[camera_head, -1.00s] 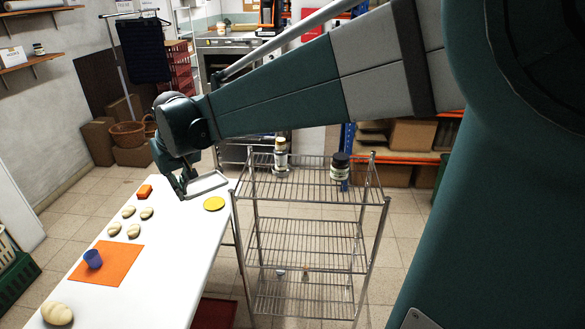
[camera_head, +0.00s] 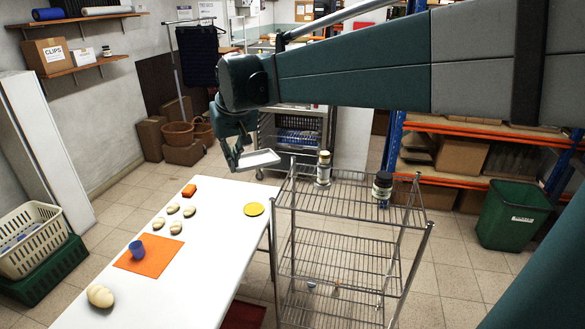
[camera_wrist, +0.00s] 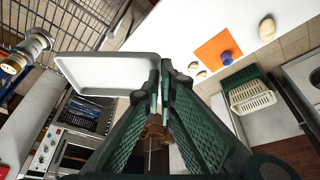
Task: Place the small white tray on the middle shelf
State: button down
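The small white tray (camera_head: 262,159) is held roughly level in the air beyond the far end of the white table. My gripper (camera_head: 236,158) is shut on one edge of it. The wrist view shows the fingers (camera_wrist: 163,75) pinching the rim of the empty tray (camera_wrist: 105,74). A wire shelf rack stands right of the table. Its middle shelf (camera_head: 345,252) looks mostly bare, below and to the right of the tray. Two small items (camera_head: 323,285) show low in the rack; I cannot tell which shelf they are on.
The top shelf (camera_head: 345,194) carries a pale-lidded jar (camera_head: 323,169) and a dark-lidded jar (camera_head: 382,187). The white table (camera_head: 205,250) holds a yellow disc (camera_head: 254,209), an orange mat (camera_head: 150,262), a blue cup (camera_head: 137,250) and several pale lumps. A green bin (camera_head: 515,213) stands at right.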

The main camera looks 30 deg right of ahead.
jog(key=w+d+m+h+p, duration=0.15)
jog(key=d+p, duration=0.45)
jog(key=d, duration=1.1)
jog(key=m+p, duration=0.3)
jog(key=p, duration=0.3)
send_over(333, 197)
jog(key=s, duration=0.1)
notch_tip(333, 197, down, 4)
jog(key=shift+s+a+f+g+h, duration=0.1)
jog(key=shift+a+f+g+h, duration=0.2)
jog(key=shift+f, duration=0.3)
jog(key=shift+f, duration=0.1)
notch_tip(333, 197, down, 14)
jog(key=shift+r+p, duration=0.1)
jog(key=shift+p, duration=0.4)
jog(key=shift+f, duration=2)
jog(key=shift+f, duration=0.15)
